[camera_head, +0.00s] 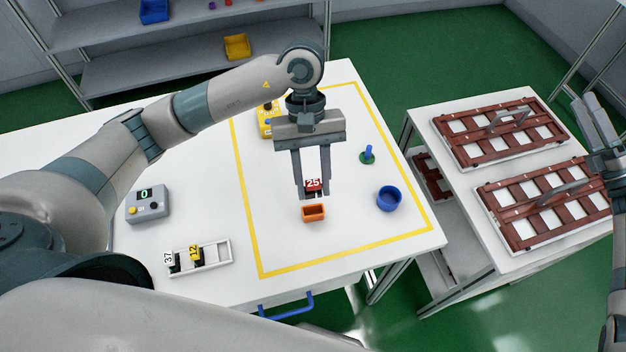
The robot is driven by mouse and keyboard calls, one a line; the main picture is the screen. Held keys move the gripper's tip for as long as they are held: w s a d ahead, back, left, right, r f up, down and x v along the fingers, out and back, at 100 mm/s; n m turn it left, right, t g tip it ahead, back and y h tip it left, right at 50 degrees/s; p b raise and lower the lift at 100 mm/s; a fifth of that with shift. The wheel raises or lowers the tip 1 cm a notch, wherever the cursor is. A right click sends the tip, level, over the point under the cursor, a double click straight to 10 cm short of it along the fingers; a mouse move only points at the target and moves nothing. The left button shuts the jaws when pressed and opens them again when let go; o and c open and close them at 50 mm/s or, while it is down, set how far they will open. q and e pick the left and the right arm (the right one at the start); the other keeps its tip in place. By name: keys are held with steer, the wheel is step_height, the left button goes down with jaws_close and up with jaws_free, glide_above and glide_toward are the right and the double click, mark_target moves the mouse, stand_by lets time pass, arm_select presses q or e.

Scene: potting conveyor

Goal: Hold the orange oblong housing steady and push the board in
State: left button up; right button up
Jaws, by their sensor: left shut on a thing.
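The orange oblong housing (314,214) sits on the white table inside the yellow outline, open at the top. My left gripper (313,192) points down just behind and above it, shut on a red piece marked 25 (313,183). A dark part shows beneath the red piece; whether it touches the housing cannot be told. A blue round housing (388,198) stands right of the orange one. My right gripper (592,110) is at the right edge, away from the housing.
A white rack (217,255) holds pieces marked 37 and 12 at the front left. A grey box with display 0 (148,205) stands left. A yellow box (268,122) is behind the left gripper. A side table (483,205) carries brown framed trays.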

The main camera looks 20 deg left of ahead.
steer(key=s+a+f+n+g+y, duration=0.2)
steer(key=a+n+g, duration=0.2)
steer(key=a, duration=0.4)
steer(key=s+a+f+n+g+y, duration=0.2)
steer(key=a+n+g, duration=0.25)
steer(key=a, duration=0.45)
steer(key=n+g+h, duration=0.6)
steer(key=n+g, duration=0.9)
steer(key=n, duration=0.4)
glide_toward(320, 210)
steer(key=shift+s+a+r, duration=0.1)
steer(key=shift+s+r, duration=0.1)
steer(key=shift+r, duration=0.3)
steer(key=shift+s+a+r, duration=0.1)
steer(key=shift+s+r, duration=0.05)
steer(key=shift+r, duration=0.35)
steer(key=shift+s+a+f+n, duration=0.15)
steer(key=shift+s+f+n, duration=0.05)
steer(key=shift+s+n, duration=0.2)
steer(key=shift+x, duration=4.45)
